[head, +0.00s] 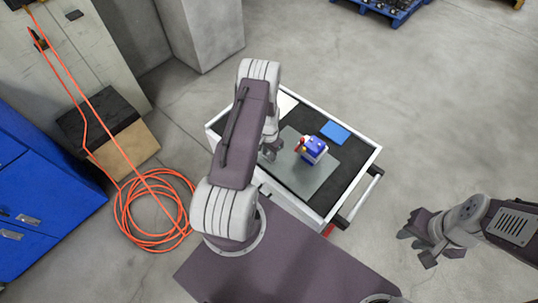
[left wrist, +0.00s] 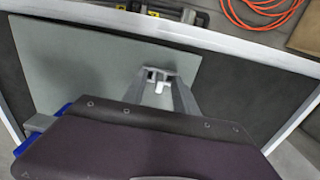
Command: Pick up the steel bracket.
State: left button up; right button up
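My left gripper (head: 270,151) hangs over the left part of the grey mat (head: 315,187) on the cart, left of a small blue and red jack (head: 314,148). In the left wrist view its two fingers (left wrist: 158,76) stand apart, with a small pale piece (left wrist: 158,87) showing between them. That piece may be the steel bracket; I cannot tell, nor whether the fingers touch it. No other bracket is clear in either view. My right gripper (head: 416,240) is off the cart to the right, open and empty above the floor.
The cart (head: 361,172) has a white rim and a dark top. A flat blue piece (head: 336,132) lies behind the jack. An orange hose (head: 152,222) coils on the floor at left, near a blue cabinet (head: 45,195). The floor at right is clear.

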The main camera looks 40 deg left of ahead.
pick_arm(q)
jog(key=shift+f, duration=0.15)
grip_shut()
